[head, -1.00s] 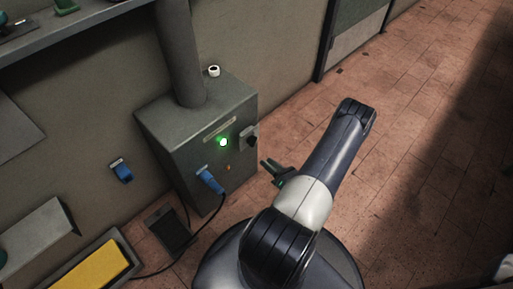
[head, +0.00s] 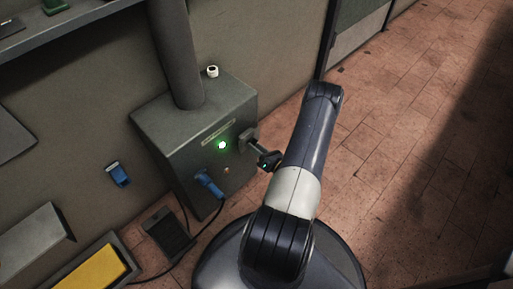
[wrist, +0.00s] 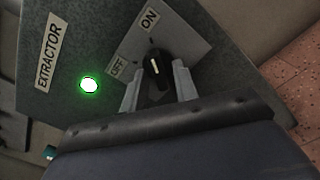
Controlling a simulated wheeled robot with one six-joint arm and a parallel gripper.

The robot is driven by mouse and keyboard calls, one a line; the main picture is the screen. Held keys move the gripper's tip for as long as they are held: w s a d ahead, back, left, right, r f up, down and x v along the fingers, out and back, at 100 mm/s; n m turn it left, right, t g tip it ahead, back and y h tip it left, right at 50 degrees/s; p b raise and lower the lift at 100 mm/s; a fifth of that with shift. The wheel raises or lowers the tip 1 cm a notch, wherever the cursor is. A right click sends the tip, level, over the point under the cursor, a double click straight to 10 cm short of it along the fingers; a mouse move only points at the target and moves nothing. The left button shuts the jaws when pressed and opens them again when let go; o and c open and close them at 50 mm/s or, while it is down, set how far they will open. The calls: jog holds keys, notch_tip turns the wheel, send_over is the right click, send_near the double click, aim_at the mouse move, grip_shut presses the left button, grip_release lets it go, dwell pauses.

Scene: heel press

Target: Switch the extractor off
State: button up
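The extractor is a grey box (head: 190,140) against the wall with a thick pipe rising from its top. Its lamp (head: 221,145) glows green; it also shows in the wrist view (wrist: 90,84). A black rotary knob (wrist: 156,68) sits on a pale plate (wrist: 190,40) marked ON and OFF. The knob's white line points toward the ON side. My gripper (wrist: 157,85) has one finger on each side of the knob, with little space between them and it. It looks open; firm contact is not visible. In the head view my gripper (head: 262,155) is at the box's right side.
A blue plug (head: 208,183) with a black cable is on the box front. A white-topped small item (head: 212,71) stands on the box. A dark pedal (head: 168,232) and a yellow-topped tray (head: 97,268) lie at lower left. The tiled floor at right is clear.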

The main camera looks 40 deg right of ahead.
grip_shut()
jog(key=shift+f+n+b, duration=0.1)
jog(key=shift+n+b, duration=0.2)
jog(key=shift+d+n+b, duration=0.15)
jog(key=shift+n+b, duration=1.75)
jog(key=shift+n, duration=1.4)
jog(key=shift+d+n+b, duration=0.1)
jog(key=shift+n+b, duration=1.75)
jog(key=shift+n, duration=1.45)
jog(key=shift+o, duration=0.8)
grip_release()
